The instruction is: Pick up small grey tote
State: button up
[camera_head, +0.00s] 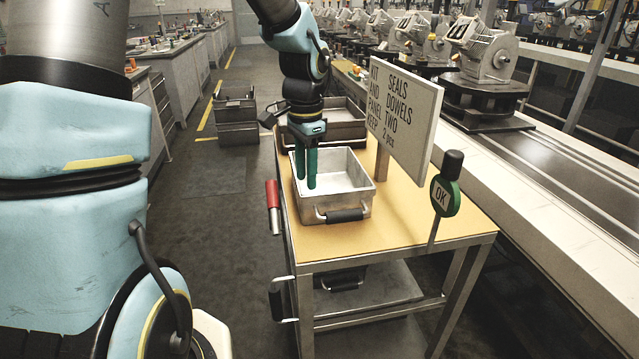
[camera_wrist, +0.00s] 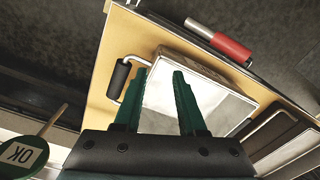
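The small grey tote (camera_head: 355,203) is an open metal box with a pale inside and a black-gripped handle on its front wall. It stands upright on the yellow table top (camera_head: 410,228). In the wrist view its pale inside (camera_wrist: 228,108) shows beyond and between my fingers, with the black handle (camera_wrist: 118,80) to the left. My gripper (camera_head: 306,184) points down over the left part of the tote. Its green fingers (camera_wrist: 161,72) are spread apart with nothing held between them. I cannot tell how far the tips reach below the rim.
A darker tote (camera_head: 348,125) stands directly behind. A sign board (camera_head: 405,115) and an OK marker (camera_head: 444,190) rise on the right. A red-handled bar (camera_head: 272,207) is at the table's left edge. The conveyor (camera_head: 540,165) runs along the right.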

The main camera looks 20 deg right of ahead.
aim_at(338, 208)
jog(key=d+f+m, duration=0.1)
jog(key=d, duration=0.1)
jog(key=d+f+m, duration=0.1)
jog(key=d, duration=0.2)
jog(key=s+d+f+m, duration=0.1)
jog(key=d+f+m, duration=0.1)
jog(key=d, duration=0.1)
jog(key=shift+a+f+p, duration=0.25)
jog(key=shift+f+p, duration=0.2)
jog(key=shift+f, duration=1.15)
jog(key=shift+a+f+p, duration=0.2)
jog(key=shift+f+p, duration=0.25)
jog(key=shift+f, duration=1.15)
grip_shut()
jog(key=shift+r, duration=0.1)
